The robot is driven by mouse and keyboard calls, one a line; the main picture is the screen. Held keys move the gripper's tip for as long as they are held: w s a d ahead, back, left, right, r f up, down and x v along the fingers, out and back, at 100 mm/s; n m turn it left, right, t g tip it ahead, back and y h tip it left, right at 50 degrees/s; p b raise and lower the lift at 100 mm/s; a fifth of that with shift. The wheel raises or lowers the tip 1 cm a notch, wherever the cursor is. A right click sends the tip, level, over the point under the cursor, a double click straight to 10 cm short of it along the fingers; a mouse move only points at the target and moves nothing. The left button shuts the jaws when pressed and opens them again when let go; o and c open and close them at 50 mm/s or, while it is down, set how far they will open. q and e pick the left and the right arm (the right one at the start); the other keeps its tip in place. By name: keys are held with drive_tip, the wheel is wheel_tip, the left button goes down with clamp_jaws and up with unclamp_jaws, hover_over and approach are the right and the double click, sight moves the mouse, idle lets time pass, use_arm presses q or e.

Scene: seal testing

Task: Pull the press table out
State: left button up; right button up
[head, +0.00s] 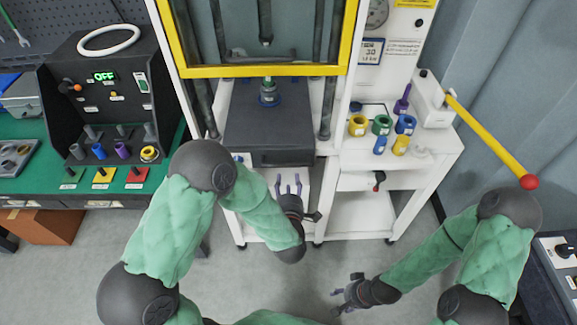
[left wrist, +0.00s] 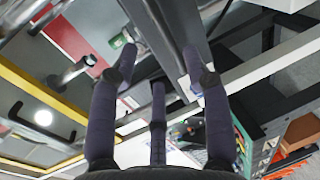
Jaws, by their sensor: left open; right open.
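The press table (head: 250,135) is a dark grey slab inside the white press, below the yellow-framed guard. A green-and-grey cylindrical part (head: 268,95) stands on it. Its front face and a darker strip (head: 287,158) along it show towards me. My left gripper (head: 289,180) is open and empty, just in front of and below that front edge in the head view; I cannot tell whether it touches. In the left wrist view my spread fingers (left wrist: 158,80) show with a dark beam behind them. My right gripper (head: 342,292) is open and empty over the floor at lower right.
A side shelf holds several coloured rings and plugs (head: 382,124). A yellow lever with a red ball (head: 530,182) reaches out at right. A small red-and-black knob (head: 379,176) sits below the shelf. A control box (head: 105,85) stands on the green bench at left.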

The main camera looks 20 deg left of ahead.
sight(287, 165)
use_arm(q)
drive_tip(key=b+x, duration=0.1)
drive_tip(key=x, duration=0.9)
drive_tip(key=shift+a+b, duration=0.1)
drive_tip(key=shift+b, duration=0.25)
drive_tip(key=shift+c, duration=0.3)
clamp_jaws()
